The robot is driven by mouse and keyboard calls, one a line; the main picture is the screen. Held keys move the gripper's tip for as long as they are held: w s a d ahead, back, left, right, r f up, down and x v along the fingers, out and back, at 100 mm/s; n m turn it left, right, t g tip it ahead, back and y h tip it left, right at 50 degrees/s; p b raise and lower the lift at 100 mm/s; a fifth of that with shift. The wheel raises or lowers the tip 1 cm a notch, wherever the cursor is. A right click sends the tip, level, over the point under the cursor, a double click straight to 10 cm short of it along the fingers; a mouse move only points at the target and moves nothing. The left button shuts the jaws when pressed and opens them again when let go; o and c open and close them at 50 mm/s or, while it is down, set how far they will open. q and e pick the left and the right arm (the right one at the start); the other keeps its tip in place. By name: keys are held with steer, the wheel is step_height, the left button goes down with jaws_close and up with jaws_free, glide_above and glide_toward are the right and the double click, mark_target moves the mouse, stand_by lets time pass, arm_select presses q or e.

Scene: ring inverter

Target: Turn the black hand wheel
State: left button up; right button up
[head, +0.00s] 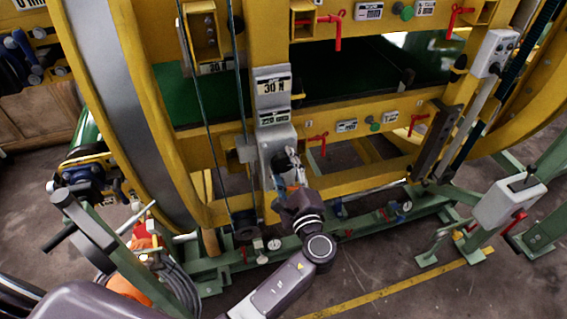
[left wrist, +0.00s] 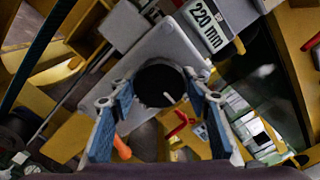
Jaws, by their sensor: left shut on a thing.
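The black hand wheel (left wrist: 160,85) shows in the left wrist view as a dark round disc with a small pale mark, on a light grey plate (left wrist: 122,66). My left gripper (head: 287,172) is at the lower part of the grey panel (head: 277,135) on the yellow frame in the head view. In the left wrist view its blue-padded fingers (left wrist: 160,97) stand on either side of the wheel, shut on it. In the head view the gripper mostly hides the wheel. My right gripper is in neither view.
Yellow frame beams (head: 225,212) surround the grey panel. Red lever handles (head: 318,141) sit on the beam to its right. A green base rail (head: 270,250) with gauges runs below. A grey box on a stand (head: 508,200) is at the right. Bare floor lies at the lower right.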

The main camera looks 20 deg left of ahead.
arm_select(q)
steer(key=shift+a+r, duration=0.1)
steer(key=shift+r, duration=0.1)
steer(key=o, duration=1.2)
steer(key=shift+w+f, duration=0.1)
steer(key=shift+f, duration=0.05)
steer(key=shift+c, duration=0.2)
steer(key=shift+s+d, duration=0.2)
steer(key=shift+s, duration=0.05)
steer(key=v, duration=1.1)
steer(key=shift+s, duration=0.15)
steer(key=shift+d, duration=0.1)
